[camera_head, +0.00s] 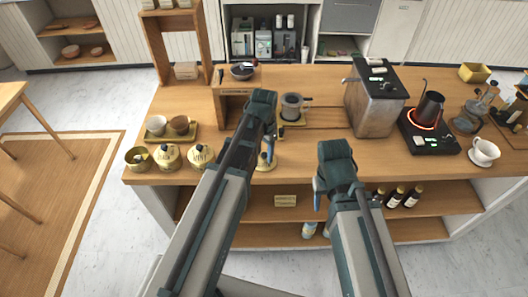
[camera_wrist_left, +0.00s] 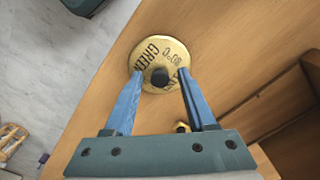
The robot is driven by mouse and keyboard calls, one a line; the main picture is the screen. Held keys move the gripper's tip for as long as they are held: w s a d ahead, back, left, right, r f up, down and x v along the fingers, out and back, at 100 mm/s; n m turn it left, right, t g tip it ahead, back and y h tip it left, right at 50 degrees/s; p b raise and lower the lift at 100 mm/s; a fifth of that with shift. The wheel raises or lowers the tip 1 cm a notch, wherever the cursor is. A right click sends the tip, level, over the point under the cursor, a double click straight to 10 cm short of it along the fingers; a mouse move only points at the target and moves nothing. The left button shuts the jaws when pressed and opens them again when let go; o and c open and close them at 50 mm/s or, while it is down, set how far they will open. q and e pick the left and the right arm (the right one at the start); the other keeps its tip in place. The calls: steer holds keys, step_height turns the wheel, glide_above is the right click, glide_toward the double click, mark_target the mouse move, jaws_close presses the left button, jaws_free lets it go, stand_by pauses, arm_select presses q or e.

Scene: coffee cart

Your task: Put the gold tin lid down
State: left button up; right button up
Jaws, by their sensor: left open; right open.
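The gold tin lid (camera_wrist_left: 152,50) has dark lettering and a black knob (camera_wrist_left: 160,77). It appears to lie flat on the wooden counter near the front edge. In the head view the lid (camera_head: 264,164) is partly hidden by my left gripper (camera_head: 268,150). In the left wrist view my left gripper (camera_wrist_left: 160,85) is open, its blue fingers on either side of the knob with gaps. An open gold tin (camera_head: 138,165) stands at the counter's front left, beside two lidded tins (camera_head: 168,157) (camera_head: 201,157). My right gripper (camera_head: 318,192) is open and empty in front of the counter.
A tray (camera_head: 188,135) with two cups stands behind the tins. A glass jug (camera_head: 291,107), a metal machine (camera_head: 373,105), a hot plate (camera_head: 430,140) with a dark kettle and a white cup (camera_head: 484,151) stand rightward. Bare counter (camera_head: 305,155) lies right of the lid.

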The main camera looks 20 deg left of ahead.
mark_target(264, 154)
arm_select(q)
step_height(264, 154, up, 12)
steer(key=p, duration=1.2)
steer(key=s+d+n+y, duration=0.1)
steer(key=s+d+n, duration=0.1)
steer(key=s+d, duration=0.8)
steer(key=s, duration=0.4)
steer(key=shift+s+d, duration=0.15)
steer(key=shift+d, duration=0.1)
step_height(264, 154, down, 5)
steer(key=b, duration=0.5)
steer(key=shift+f+b, duration=0.15)
steer(key=shift+b, duration=0.25)
